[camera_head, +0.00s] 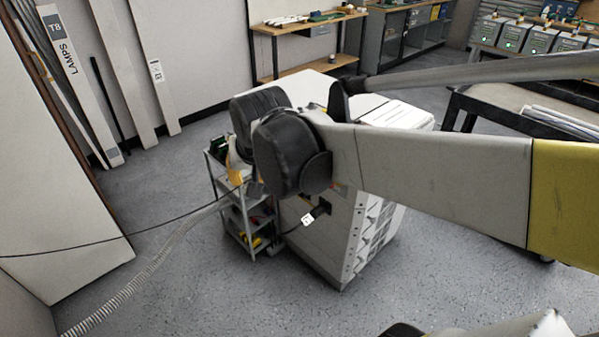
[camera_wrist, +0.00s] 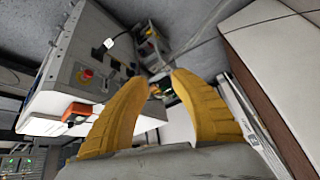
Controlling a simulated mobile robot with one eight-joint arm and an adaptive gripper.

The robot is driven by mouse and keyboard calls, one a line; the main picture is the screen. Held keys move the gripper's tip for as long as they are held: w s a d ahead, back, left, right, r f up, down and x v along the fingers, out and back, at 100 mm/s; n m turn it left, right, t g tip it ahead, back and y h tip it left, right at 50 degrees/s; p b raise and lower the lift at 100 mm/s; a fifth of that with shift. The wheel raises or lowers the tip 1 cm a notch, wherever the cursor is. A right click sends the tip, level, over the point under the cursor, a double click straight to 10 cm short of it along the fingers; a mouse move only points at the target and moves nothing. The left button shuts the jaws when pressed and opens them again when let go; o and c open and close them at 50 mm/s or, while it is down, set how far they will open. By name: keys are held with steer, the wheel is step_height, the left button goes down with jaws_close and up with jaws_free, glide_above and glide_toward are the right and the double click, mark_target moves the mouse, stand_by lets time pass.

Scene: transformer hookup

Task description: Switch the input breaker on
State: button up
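A white transformer cabinet (camera_head: 330,240) stands in the middle of the head view, partly covered by my arm. In the wrist view its panel (camera_wrist: 85,50) is at the left, with a red round button (camera_wrist: 86,74), an orange part (camera_wrist: 77,113) and a black plug with a white tag (camera_wrist: 108,43). I cannot tell which part is the input breaker. My gripper (camera_wrist: 162,82) has its two yellow fingers apart, with nothing seen held between them. It is to the right of the panel in the wrist view, apparently not touching it. The head view does not show it clearly.
A grey shelf cart (camera_head: 228,205) with bottles and tools stands close left of the cabinet. A cable and a ribbed hose (camera_head: 150,270) run across the floor to the left. A workbench (camera_head: 300,30) stands behind.

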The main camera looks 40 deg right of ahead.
steer(key=w+d+f+m+g+h, duration=0.1)
steer(key=w+d+f+m, duration=0.25)
steer(key=w+d, duration=0.65)
steer(key=w+d+f+m+g+h+p, duration=0.15)
steer(key=w+d+f+m, duration=0.45)
steer(key=d+f, duration=0.65)
steer(key=w+d+f+b, duration=0.1)
steer(key=d+f, duration=0.2)
steer(key=f, duration=0.2)
steer(key=w+d+f+m+b, duration=0.1)
steer(key=d+f, duration=0.3)
steer(key=f, duration=0.2)
steer(key=w+d+f+m+g+b, duration=0.1)
steer(key=d+f, duration=0.3)
steer(key=f, duration=0.1)
steer(key=shift+d+f+b, duration=0.2)
steer(key=shift+b, duration=0.2)
steer(key=shift+r, duration=0.1)
jaws_close()
